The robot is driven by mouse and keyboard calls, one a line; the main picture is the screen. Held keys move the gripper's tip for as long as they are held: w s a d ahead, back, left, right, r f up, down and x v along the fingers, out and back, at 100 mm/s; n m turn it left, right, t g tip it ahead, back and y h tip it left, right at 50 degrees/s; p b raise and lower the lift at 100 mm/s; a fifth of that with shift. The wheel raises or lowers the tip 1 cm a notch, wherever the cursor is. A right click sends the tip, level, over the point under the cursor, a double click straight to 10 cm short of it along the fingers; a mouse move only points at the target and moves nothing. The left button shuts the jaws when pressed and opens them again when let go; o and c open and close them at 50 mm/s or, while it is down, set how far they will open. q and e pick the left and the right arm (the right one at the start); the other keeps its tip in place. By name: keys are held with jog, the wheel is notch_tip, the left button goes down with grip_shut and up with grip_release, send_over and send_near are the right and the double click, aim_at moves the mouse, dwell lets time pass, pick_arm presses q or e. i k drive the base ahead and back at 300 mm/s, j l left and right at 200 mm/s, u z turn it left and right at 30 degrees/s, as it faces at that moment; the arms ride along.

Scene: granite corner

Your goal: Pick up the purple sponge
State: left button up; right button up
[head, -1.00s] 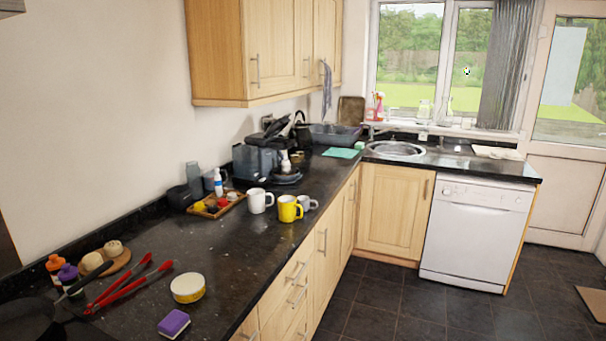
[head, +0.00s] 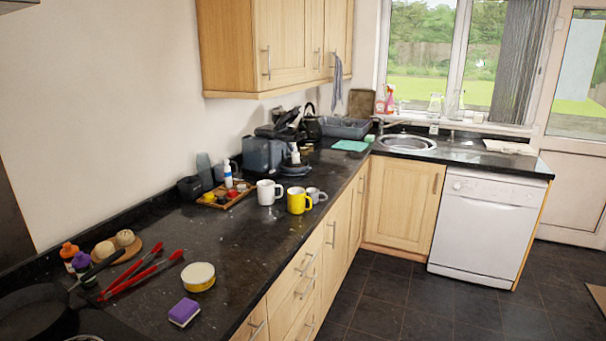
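The purple sponge (head: 184,312) lies flat on the black granite worktop (head: 240,246) in the lower part of the head view, near the worktop's front edge. Its top is purple and a paler layer shows along its lower side. Nothing covers it. Neither of my grippers is in view.
Red-handled tongs (head: 142,278) and a dark pan (head: 38,312) lie to the left. White (head: 268,192) and yellow (head: 299,201) mugs stand farther back. The floor (head: 400,300) beside the counter is clear.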

aim_at(187, 309)
jog(key=u, duration=0.9)
jog(key=i+l+u, duration=0.2)
jog(key=l+u, duration=0.25)
jog(key=l, duration=0.15)
jog(key=i+l+u, duration=0.1)
jog(key=l+u, duration=0.35)
jog(key=l, duration=0.15)
jog(key=l+u, duration=0.45)
jog(key=l, duration=0.2)
